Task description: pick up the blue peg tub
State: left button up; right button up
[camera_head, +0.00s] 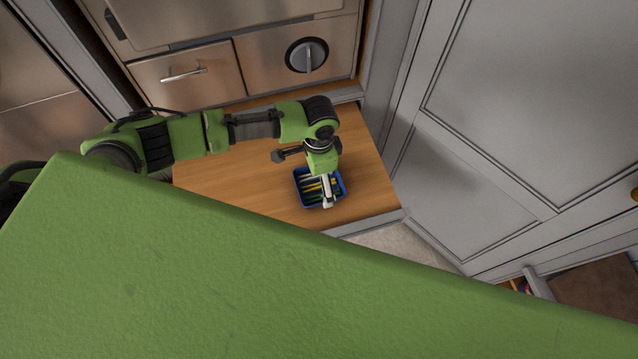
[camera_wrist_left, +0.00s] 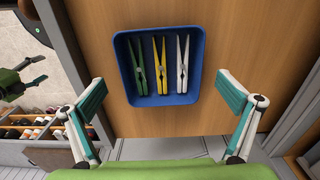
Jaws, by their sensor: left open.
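The blue peg tub (camera_head: 341,193) sits on the wooden bench top, partly hidden under my left gripper in the head view. In the left wrist view the tub (camera_wrist_left: 160,99) lies ahead between the fingers, with a green, a yellow and a white peg in it. My left gripper (camera_head: 327,203) is over the tub in the head view. In the wrist view the left gripper (camera_wrist_left: 165,103) is open, its fingers spread wider than the tub and holding nothing.
The wooden bench top (camera_head: 240,190) is bare to the left of the tub. Its grey front edge (camera_head: 370,222) is close to the tub. A grey panelled door (camera_head: 470,160) stands at right and a metal drawer front (camera_head: 185,80) behind.

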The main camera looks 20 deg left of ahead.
aim_at(319, 187)
pick_arm(q)
jog(key=shift+w+f, duration=0.1)
jog(key=shift+f, duration=1.6)
jog(key=c, duration=1.2)
jog(key=shift+r, duration=0.15)
